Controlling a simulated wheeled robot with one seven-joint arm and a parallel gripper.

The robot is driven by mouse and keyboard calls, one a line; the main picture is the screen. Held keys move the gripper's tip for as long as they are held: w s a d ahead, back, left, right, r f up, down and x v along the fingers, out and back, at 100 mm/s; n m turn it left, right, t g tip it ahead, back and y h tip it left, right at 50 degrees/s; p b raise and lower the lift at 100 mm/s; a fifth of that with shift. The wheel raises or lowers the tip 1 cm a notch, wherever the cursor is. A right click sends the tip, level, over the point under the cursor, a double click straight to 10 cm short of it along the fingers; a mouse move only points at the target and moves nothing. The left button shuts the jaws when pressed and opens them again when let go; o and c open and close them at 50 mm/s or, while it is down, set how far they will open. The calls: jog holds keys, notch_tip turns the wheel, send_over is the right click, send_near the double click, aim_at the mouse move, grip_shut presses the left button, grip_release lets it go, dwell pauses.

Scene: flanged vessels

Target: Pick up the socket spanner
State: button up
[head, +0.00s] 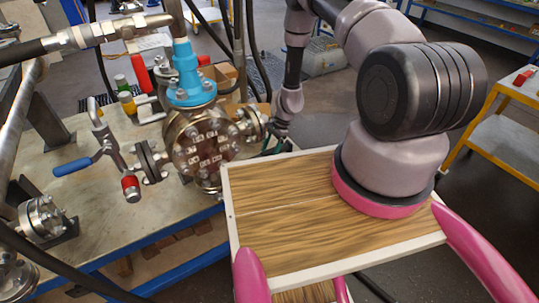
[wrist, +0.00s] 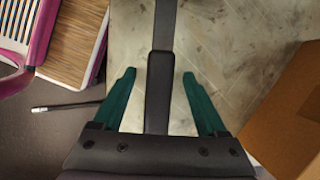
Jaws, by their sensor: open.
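My gripper (wrist: 160,88) shows in the wrist view with its two green fingers spread apart. A long dark straight bar (wrist: 161,60) runs between the fingers, up to the top edge of that view. I cannot tell whether it is the socket spanner, nor whether it touches the fingers. A thin dark rod (wrist: 68,105) with a pale end shows at the left of the wrist view; what it is, I cannot tell. In the head view my gripper (head: 276,143) is small and partly hidden, just right of the flanged vessel (head: 205,145). I cannot make out a socket spanner there.
The workbench (head: 75,195) carries the vessel with its blue neck, a blue-handled valve (head: 75,165) and loose flanged fittings (head: 42,217). A cardboard box (wrist: 290,115) stands close on the right in the wrist view. Hoses hang behind the vessel. A yellow-framed trolley (head: 510,140) stands at right.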

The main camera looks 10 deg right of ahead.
grip_shut()
jog(key=shift+r, duration=0.15)
